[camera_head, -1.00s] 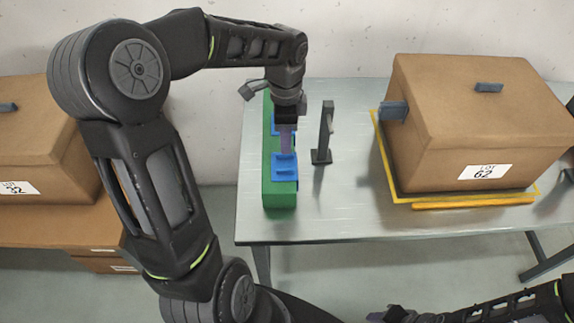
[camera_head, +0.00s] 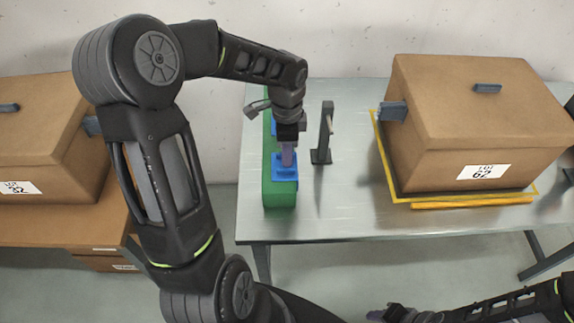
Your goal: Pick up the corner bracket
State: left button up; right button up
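My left gripper (camera_head: 288,152) points down over the green block (camera_head: 280,195) at the left end of the metal table. Its tip is just above or at the near blue part (camera_head: 291,174) on top of the block; I cannot tell if they touch. A second blue part (camera_head: 274,126) sits farther back, partly hidden by the gripper. I cannot tell which part is the corner bracket. The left fingers look narrow and close together, and whether they hold anything is unclear. My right gripper (camera_head: 390,313) is low at the bottom edge, apart from the table, its fingers too small to judge.
A dark upright stand (camera_head: 325,135) is close right of the green block. A large brown box (camera_head: 480,125) stands on a yellow-edged base (camera_head: 470,203) on the metal table (camera_head: 340,215). Another box (camera_head: 45,150) is at left. The table between stand and yellow base is clear.

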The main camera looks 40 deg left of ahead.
pick_arm(q)
jog(key=shift+c, duration=0.3)
grip_shut()
dwell(0.5)
